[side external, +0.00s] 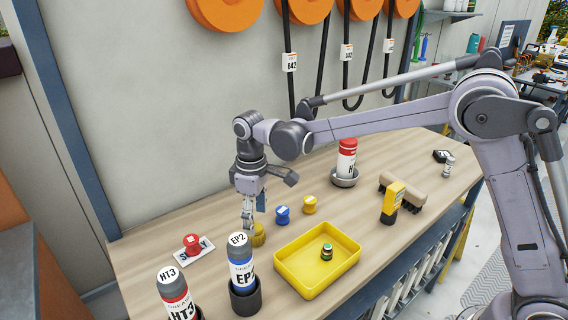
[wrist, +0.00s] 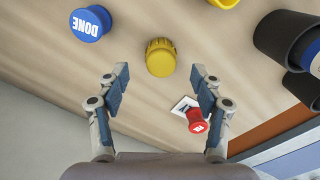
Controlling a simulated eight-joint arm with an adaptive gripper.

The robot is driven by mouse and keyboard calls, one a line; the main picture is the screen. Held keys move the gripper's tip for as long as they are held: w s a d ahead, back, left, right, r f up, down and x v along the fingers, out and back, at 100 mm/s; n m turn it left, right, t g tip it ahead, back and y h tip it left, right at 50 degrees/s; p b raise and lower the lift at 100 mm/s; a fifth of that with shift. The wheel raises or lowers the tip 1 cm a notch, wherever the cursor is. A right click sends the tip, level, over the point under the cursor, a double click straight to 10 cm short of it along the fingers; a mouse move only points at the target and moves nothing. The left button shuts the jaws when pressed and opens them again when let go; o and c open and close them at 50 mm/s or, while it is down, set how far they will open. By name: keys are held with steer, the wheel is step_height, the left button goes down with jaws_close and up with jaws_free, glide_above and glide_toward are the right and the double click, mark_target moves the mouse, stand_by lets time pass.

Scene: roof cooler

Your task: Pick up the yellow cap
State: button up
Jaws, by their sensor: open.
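The yellow cap (side external: 258,235), short and ribbed, stands on the wooden bench below my gripper (side external: 248,222), near the wall side. In the wrist view the cap (wrist: 160,57) lies just beyond the fingertips, centred between them. My gripper (wrist: 160,78) is open with nothing between its blue finger pads. In the side view the fingers hang close to the cap and partly overlap it; whether they touch it I cannot tell.
A blue stamp (side external: 282,215) and a yellow stamp (side external: 310,204) stand to the right. A red stamp (side external: 192,242) rests on a card at left. The EP2 bottle (side external: 241,262), HT3 bottle (side external: 178,293) and yellow tray (side external: 335,273) stand toward the front.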

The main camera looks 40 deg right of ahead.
mark_target(256, 227)
steer(key=shift+s+f, duration=0.1)
steer(key=shift+f, duration=2.65)
steer(key=c, duration=1.1)
